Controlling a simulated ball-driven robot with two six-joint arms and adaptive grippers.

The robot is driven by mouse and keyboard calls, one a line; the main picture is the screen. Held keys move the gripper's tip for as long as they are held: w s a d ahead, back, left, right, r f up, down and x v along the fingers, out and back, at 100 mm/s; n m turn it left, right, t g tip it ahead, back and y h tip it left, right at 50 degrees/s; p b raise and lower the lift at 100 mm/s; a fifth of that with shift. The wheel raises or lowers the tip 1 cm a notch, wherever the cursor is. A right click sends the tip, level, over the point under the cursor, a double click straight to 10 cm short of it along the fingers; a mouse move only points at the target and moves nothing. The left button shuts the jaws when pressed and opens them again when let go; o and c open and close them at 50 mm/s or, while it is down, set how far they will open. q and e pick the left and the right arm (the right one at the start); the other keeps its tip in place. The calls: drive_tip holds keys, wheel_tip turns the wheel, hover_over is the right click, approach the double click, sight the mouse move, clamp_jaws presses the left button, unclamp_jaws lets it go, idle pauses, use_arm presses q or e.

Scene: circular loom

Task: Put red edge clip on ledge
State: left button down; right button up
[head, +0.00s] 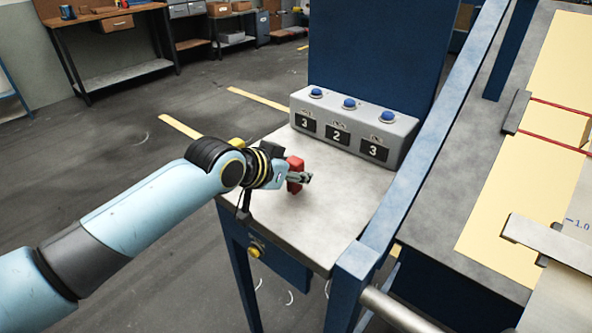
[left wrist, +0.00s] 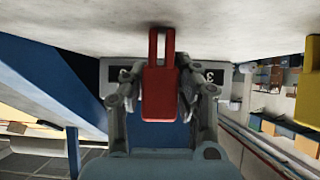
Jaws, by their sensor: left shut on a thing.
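My left gripper (head: 303,178) is over the pale grey ledge (head: 340,215) in the head view, shut on the red edge clip (head: 295,164). Part of the clip is hidden behind the fingers. In the left wrist view the red clip (left wrist: 160,95) stands between the two fingers, with its two prongs pointing to the ledge surface (left wrist: 80,20) at the top of the picture. The prong tips are at or very near that surface; I cannot tell if they touch. My right gripper is not in view.
A grey box (head: 352,130) with blue buttons and number displays stands at the back of the ledge. A blue post and rail (head: 425,140) bound the right side. A yellow object (head: 237,142) shows behind my left wrist. The ledge's front and middle are clear.

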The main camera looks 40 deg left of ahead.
use_arm(q)
drive_tip(key=c, duration=0.9)
unclamp_jaws()
drive_tip(key=shift+c, duration=0.2)
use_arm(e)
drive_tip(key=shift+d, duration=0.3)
use_arm(q)
drive_tip(key=shift+f, duration=0.1)
drive_tip(key=shift+s, duration=0.1)
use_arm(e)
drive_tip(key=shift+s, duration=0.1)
use_arm(q)
drive_tip(key=v, duration=1.2)
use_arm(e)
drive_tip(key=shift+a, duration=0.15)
